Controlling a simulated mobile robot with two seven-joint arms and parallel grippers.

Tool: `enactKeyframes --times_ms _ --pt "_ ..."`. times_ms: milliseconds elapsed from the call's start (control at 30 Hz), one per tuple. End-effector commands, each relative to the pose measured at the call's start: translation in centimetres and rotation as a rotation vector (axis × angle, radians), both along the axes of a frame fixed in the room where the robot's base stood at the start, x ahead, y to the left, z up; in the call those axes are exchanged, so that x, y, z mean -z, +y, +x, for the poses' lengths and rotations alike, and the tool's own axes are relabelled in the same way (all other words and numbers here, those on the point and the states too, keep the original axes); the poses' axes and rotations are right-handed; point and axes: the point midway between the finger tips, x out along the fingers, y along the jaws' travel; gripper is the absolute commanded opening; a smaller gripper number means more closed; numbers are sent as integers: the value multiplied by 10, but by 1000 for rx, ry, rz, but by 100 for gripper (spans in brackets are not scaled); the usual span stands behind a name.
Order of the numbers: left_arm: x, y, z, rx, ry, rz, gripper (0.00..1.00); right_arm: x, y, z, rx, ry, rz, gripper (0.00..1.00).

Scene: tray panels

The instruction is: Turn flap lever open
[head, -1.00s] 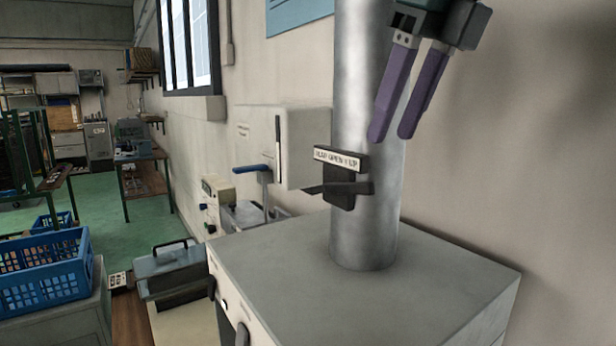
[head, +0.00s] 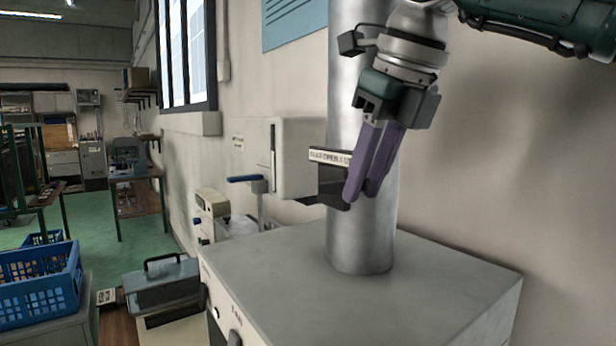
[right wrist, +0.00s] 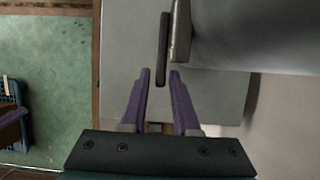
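The black flap lever (head: 332,201) sits on the upright metal pipe (head: 362,237), under a white label (head: 328,156) about the flap. It lies about level, and my right gripper's fingers hide part of it in the head view. My right gripper (head: 362,198) points down in front of the pipe with its purple fingers a little apart. In the right wrist view, the dark lever bar (right wrist: 163,45) reaches back between the open fingertips (right wrist: 160,73). I cannot tell whether they touch it. My left gripper is not in view.
The pipe stands on a grey cabinet (head: 440,285) with a clear top. A pale wall box (head: 295,165) is left of the pipe, and a plain wall is behind. A blue crate (head: 38,290) and a grey toolbox (head: 162,288) stand at the lower left.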

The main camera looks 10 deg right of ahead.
Motion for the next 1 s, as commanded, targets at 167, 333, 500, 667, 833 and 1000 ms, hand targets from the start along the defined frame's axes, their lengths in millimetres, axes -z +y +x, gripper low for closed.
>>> enactKeyframes --times_ms 167,333,500,667,833,1000 --pt "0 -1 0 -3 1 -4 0 0 0 0 0 0 0 8" --pt "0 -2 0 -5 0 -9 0 0 0 0 0 0 0 0" --pt "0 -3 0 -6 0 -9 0 0 0 0 0 0 0 0" --pt "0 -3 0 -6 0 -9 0 0 0 0 0 0 1 0" --pt "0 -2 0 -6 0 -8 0 -1 0 0 0 0 1 0" --pt "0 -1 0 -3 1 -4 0 -1 0 0 -1 -1 1 0"
